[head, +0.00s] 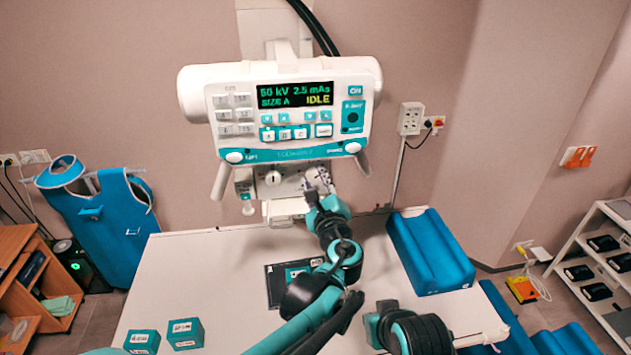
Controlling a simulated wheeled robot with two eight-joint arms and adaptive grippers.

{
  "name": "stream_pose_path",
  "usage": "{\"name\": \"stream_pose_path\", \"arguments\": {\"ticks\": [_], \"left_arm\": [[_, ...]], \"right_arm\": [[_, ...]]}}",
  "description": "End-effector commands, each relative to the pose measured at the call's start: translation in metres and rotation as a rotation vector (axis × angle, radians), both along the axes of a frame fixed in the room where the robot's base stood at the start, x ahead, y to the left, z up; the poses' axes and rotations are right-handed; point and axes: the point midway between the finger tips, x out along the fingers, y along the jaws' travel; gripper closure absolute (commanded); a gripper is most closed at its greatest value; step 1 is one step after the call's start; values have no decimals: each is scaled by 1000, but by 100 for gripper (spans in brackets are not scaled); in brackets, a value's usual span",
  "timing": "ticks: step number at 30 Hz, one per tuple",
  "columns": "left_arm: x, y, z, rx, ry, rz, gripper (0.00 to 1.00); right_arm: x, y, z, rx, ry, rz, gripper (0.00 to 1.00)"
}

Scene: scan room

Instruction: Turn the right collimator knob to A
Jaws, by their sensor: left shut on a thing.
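The white X-ray head hangs over the table, with the collimator (290,188) under its control panel. The left collimator knob (272,178) is white and uncovered. My left gripper (317,184) is up against the right side of the collimator face, shut on the right collimator knob. The fingers largely hide that knob, so its pointer setting cannot be read. The display (294,95) reads 50 kV, 2.5 mAs, SIZE A, IDLE. Part of my right arm shows at the bottom right, but its gripper is not visible.
The white table (220,265) holds a dark plate (274,288) partly under my left arm, a blue cushion (430,250) at right and two teal boxes (186,333) at front left. A blue apron (105,225) hangs at left. A shelf (600,270) stands at right.

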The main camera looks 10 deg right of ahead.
Motion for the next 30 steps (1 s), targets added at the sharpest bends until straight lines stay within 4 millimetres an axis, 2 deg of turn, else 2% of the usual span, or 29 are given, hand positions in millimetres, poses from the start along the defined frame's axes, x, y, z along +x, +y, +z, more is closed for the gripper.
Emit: {"name": "stream_pose_path", "arguments": {"ticks": [8, 14, 30], "left_arm": [[0, 0, 0, -38, -1, 0, 98], [0, 1, -1, -145, 0, 0, 98], [0, 2, -1, -641, 0, 2, 98]], "right_arm": [[0, 0, -2, 0, 0, 0, 100], [0, 0, -7, 0, 0, 0, 100], [0, 0, -23, 0, 0, 0, 100]]}}
